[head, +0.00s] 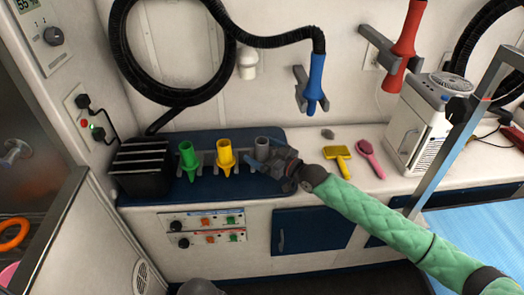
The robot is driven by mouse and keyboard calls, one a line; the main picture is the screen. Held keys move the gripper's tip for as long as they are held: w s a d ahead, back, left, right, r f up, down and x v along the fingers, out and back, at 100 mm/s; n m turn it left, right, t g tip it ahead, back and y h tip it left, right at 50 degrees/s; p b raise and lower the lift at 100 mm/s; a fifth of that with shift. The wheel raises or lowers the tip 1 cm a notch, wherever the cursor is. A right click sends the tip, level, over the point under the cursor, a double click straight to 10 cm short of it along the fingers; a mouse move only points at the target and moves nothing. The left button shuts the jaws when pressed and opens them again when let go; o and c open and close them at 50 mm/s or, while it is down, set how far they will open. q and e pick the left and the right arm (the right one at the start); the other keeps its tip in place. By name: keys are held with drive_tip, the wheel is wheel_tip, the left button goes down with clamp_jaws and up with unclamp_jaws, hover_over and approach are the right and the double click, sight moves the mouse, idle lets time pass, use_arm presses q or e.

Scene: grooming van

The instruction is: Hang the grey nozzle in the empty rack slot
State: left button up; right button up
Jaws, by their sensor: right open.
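The grey nozzle (262,146) stands upright at the right end of the nozzle rack (209,160), in line with the green nozzle (188,158) and the yellow nozzle (225,155). Its lower part is hidden by my right gripper (264,158), so I cannot tell how it sits in the slot. My right gripper reaches in from the right, with its open fingers close around or beside the grey nozzle; whether they touch it is too small to see. My left gripper is out of view.
A black slotted box (141,168) stands left of the rack. A yellow brush (338,156), a pink brush (370,158) and a white cooler unit (428,115) are on the counter to the right. Blue (315,82) and red (407,45) dryer nozzles hang above.

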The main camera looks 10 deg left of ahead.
drive_tip(key=v, duration=0.9)
drive_tip(key=shift+d, duration=0.3)
idle(1.2)
drive_tip(key=shift+s, duration=0.1)
idle(0.4)
